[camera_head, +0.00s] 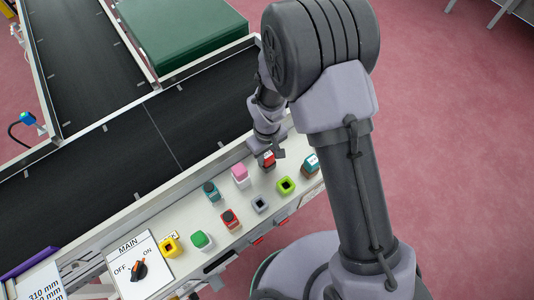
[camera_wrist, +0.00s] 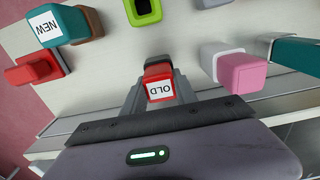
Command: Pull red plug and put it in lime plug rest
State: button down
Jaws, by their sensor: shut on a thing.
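The red plug (camera_wrist: 159,82), with a white "OLD" label, sits between the jaws of my gripper (camera_wrist: 157,70) in the wrist view. My gripper is shut on it. In the head view the red plug (camera_head: 268,159) shows below my wrist at the panel's back edge. Whether it is still seated or lifted clear I cannot tell. The lime plug rest (camera_head: 285,186) is an open square holder with a dark hollow, empty, just below and right of the red plug. It also shows at the wrist view's top edge (camera_wrist: 143,14), partly cut off.
A teal "NEW" plug (camera_wrist: 60,24) stands on one side and a pink block (camera_head: 239,171) on the other. A grey rest (camera_head: 260,203), a red block (camera_head: 230,217), green button (camera_head: 201,240), yellow holder (camera_head: 171,246) and main switch (camera_head: 139,268) line the panel. A black conveyor (camera_head: 120,150) runs behind.

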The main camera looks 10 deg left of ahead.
jog(key=shift+r, duration=0.1)
jog(key=shift+r+p, duration=0.45)
jog(key=shift+r, duration=0.05)
jog(key=c, duration=1.5)
grip_release()
jog(key=shift+c, duration=0.2)
grip_shut()
